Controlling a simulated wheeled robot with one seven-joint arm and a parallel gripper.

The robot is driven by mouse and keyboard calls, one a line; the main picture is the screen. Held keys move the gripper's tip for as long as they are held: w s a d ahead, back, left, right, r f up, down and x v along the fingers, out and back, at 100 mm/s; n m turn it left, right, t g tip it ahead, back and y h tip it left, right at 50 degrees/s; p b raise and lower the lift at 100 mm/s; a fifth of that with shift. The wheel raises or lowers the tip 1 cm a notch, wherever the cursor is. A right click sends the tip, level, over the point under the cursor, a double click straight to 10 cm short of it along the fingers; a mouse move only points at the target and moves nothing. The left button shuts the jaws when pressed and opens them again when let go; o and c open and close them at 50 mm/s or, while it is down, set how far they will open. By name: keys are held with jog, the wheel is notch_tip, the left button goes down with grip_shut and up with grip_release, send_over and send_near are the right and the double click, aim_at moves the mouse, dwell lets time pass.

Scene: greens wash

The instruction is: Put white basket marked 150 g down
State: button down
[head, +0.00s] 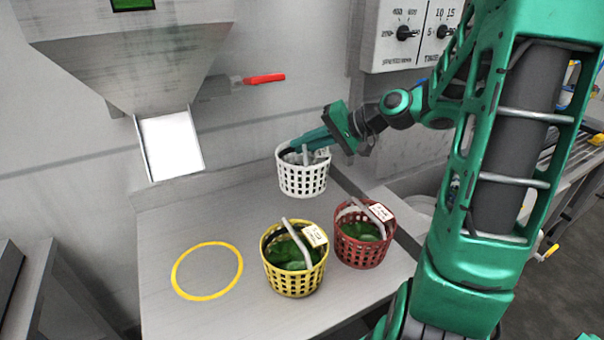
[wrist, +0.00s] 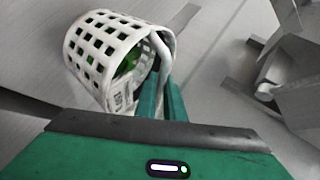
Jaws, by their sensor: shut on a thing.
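The white basket (head: 302,180) is at the back of the steel counter, behind the yellow and red baskets. In the wrist view the white basket (wrist: 101,45) shows its square holes, some green inside and part of a label. My gripper (head: 304,147) reaches in from the right and is shut on the basket's handle at its top. In the wrist view the fingers of my gripper (wrist: 163,92) meet at the grey handle. I cannot tell for sure whether the basket's bottom touches the counter. The writing on its label is not readable.
A yellow basket (head: 293,283) and a red basket (head: 359,252), both holding greens, stand close together in front. A yellow ring (head: 207,271) on the counter at left is empty. A chute (head: 171,145) with a red-handled valve (head: 263,78) hangs above. A dial panel (head: 410,35) is on the wall.

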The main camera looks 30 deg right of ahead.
aim_at(316, 159)
jog(key=w+d+f, duration=0.4)
jog(key=d+f, duration=0.2)
jog(key=f, duration=0.2)
jog(key=shift+w+d+f, duration=0.25)
jog(key=shift+d+f, duration=0.05)
jog(key=shift+f, duration=0.1)
jog(key=c, duration=1.9)
grip_release()
jog(key=shift+o, duration=0.2)
jog(key=v, duration=1.2)
